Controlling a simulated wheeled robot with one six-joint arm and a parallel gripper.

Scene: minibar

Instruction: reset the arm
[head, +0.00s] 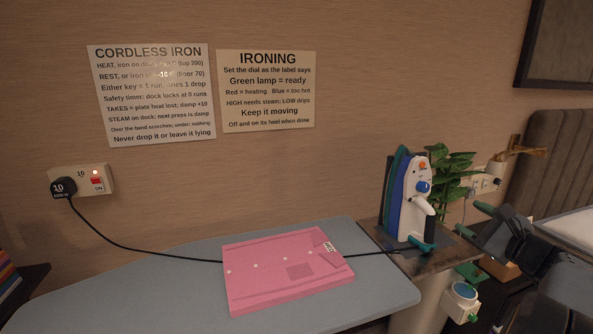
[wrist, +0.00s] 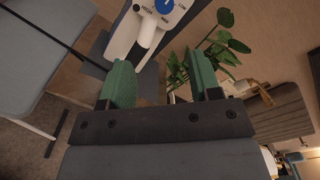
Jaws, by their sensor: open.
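My gripper (head: 472,219) is at the right of the head view, just right of the iron, with its teal fingers spread and nothing between them. It also shows in the wrist view (wrist: 162,82), open and empty. The white and blue cordless iron (head: 415,200) stands upright on its dock at the right end of the board. Part of the iron, with its blue dial (wrist: 165,5), shows at the top of the wrist view, beyond the fingers and apart from them.
A pink folded garment (head: 285,268) lies on the grey ironing board (head: 150,290). A black cord (head: 130,247) runs from the wall socket (head: 88,180) across the board. A leafy plant (head: 450,172) stands behind the iron. A white container with a blue top (head: 462,300) is below my gripper.

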